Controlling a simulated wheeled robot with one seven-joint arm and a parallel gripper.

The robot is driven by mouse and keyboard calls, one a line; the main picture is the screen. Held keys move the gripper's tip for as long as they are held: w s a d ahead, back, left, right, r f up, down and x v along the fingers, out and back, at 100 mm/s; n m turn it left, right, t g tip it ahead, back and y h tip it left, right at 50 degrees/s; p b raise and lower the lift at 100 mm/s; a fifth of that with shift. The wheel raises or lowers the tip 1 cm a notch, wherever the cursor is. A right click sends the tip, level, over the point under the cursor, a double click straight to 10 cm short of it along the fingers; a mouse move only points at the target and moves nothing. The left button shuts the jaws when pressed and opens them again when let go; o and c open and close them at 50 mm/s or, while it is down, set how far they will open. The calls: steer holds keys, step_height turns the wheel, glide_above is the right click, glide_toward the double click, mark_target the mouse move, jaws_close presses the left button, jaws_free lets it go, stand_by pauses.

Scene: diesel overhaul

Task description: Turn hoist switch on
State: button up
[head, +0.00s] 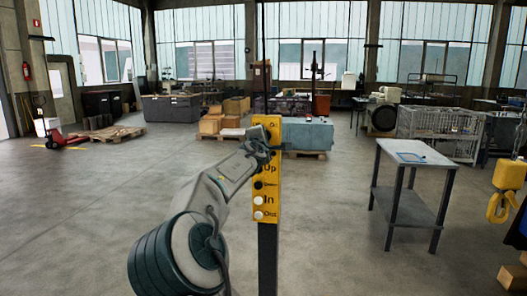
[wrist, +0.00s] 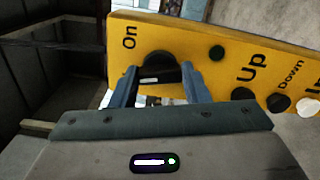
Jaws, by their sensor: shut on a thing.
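The hoist control panel is a tall yellow board (head: 274,213) on a dark post, with black lettering and buttons. It also fills the upper part of the wrist view (wrist: 183,35). Near its "On" label is a round black switch knob (wrist: 160,66). My gripper (wrist: 158,82) has its two blue-grey fingers on either side of this knob and is shut on it. In the head view my gripper (head: 264,145) covers the upper part of the panel and hides the switch. The knob's underside is partly hidden by the fingers.
A metal table (head: 415,158) stands to the right, with a small blue-edged item on top. A yellow hoist hook (head: 503,190) hangs at the far right. Cardboard boxes (head: 222,122) and a blue-grey block (head: 308,134) are behind the panel.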

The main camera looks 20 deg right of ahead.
steer(key=m+b, duration=1)
steer(key=m, duration=0.1)
steer(key=shift+f+m+b, duration=0.15)
steer(key=shift+m+b, duration=0.15)
stand_by(0.4)
steer(key=o, duration=1)
